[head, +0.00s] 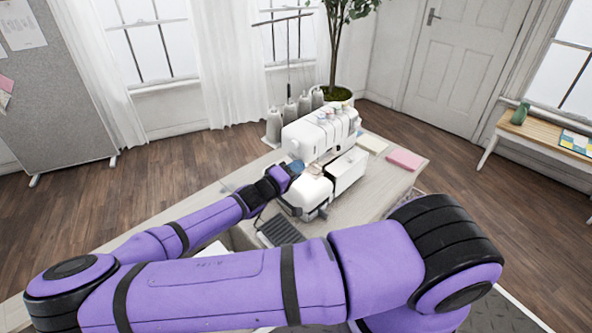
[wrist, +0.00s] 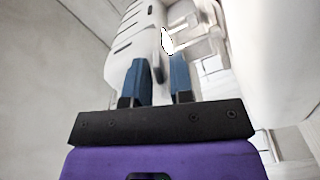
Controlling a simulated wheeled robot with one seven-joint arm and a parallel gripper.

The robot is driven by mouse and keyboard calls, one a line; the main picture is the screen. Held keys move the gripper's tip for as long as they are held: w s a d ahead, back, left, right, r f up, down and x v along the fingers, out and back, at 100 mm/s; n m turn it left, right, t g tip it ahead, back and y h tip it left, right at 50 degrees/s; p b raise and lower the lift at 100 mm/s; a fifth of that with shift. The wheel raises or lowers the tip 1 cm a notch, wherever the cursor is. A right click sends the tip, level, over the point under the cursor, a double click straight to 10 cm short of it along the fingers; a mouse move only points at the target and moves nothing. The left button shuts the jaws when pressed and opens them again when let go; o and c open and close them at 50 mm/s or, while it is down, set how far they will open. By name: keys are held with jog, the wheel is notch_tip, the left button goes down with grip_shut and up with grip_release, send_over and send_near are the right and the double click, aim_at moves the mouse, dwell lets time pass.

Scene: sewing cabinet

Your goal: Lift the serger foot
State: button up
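The white serger (head: 318,130) stands on the table in the head view, its front turned partly away from me. My gripper (head: 294,167) is at the serger's left side. In the wrist view my gripper (wrist: 158,75) shows two blue fingers spread apart, pointing at the white machine body (wrist: 132,35). A narrow grey lever-like part (wrist: 158,62) shows between the fingertips, and I cannot tell whether either finger touches it. A small bright white part with a dark outline (wrist: 168,41) lies just beyond. I cannot clearly make out the foot itself.
Thread cones (head: 290,113) stand behind the serger. A dark foot pedal or pad (head: 280,231) lies in front of it. The table (head: 228,185) is bare at left.

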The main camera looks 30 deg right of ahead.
aim_at(302, 153)
grip_shut()
jog(key=shift+r, duration=0.1)
jog(key=n, duration=0.1)
jog(key=r+n, duration=0.1)
jog(key=n, duration=0.1)
jog(key=r+n, duration=0.1)
jog(key=shift+s+n, duration=0.15)
jog(key=shift+n, duration=0.25)
jog(key=shift+w+a+r+n, duration=0.1)
jog(key=shift+r+n, duration=0.2)
jog(key=shift+n, duration=0.55)
jog(key=shift+w+d+r+n, duration=0.15)
jog(key=shift+r+n, duration=0.2)
jog(key=shift+n, duration=0.55)
jog(key=shift+w+a+r+n, duration=0.15)
jog(key=shift+r+n, duration=0.15)
jog(key=shift+n, duration=0.55)
jog(key=shift+o, duration=1.5)
grip_release()
jog(key=shift+r, duration=0.1)
